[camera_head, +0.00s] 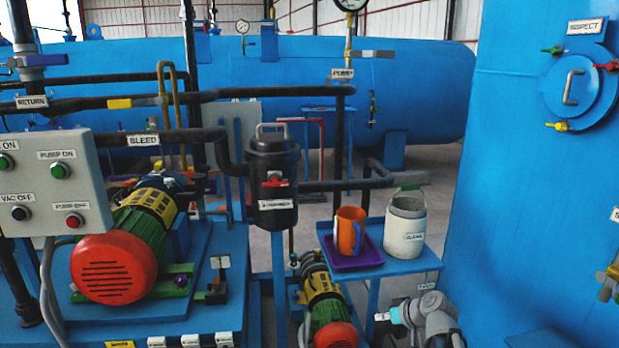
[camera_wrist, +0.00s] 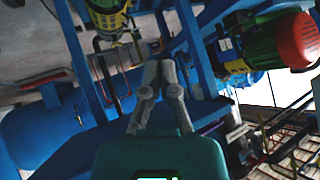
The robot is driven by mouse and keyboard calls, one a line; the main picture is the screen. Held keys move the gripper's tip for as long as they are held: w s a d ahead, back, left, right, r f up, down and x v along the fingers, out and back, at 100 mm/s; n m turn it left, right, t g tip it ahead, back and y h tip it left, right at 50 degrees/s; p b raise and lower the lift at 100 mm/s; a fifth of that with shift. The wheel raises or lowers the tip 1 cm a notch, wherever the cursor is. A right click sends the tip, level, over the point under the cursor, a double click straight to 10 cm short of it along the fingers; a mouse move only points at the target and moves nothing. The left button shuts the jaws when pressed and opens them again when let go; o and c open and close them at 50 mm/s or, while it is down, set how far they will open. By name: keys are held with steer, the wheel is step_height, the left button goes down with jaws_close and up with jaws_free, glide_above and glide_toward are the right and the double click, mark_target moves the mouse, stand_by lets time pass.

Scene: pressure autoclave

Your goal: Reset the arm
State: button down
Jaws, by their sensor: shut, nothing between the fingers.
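My gripper shows in the wrist view (camera_wrist: 160,68), with its two grey fingers together and nothing between them. The wrist view is turned over, with blue frames and pump motors around the fingers. In the head view my grey and white arm (camera_head: 432,318) shows at the bottom, right of centre, beside the small blue stand. I cannot make out the fingertips in that view. The gripper appears apart from the things around it.
An orange mug (camera_head: 348,232) on a purple tray (camera_head: 340,256) and a white container (camera_head: 405,228) stand on a small blue stand (camera_head: 385,268). A pump with a red end (camera_head: 335,335) is left of my arm. A blue tank (camera_head: 520,190) rises at the right. A control box (camera_head: 50,180) is at the left.

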steer(key=s+a+r+m+g+h+p, duration=0.2)
steer(key=s+r+m+g+h+p, duration=0.2)
steer(key=s+r+p, duration=0.9)
steer(key=shift+a+r+g+h+p, duration=0.4)
steer(key=shift+r+g+h+p, duration=1.15)
steer(key=shift+p, duration=2.75)
steer(key=shift+r, duration=0.1)
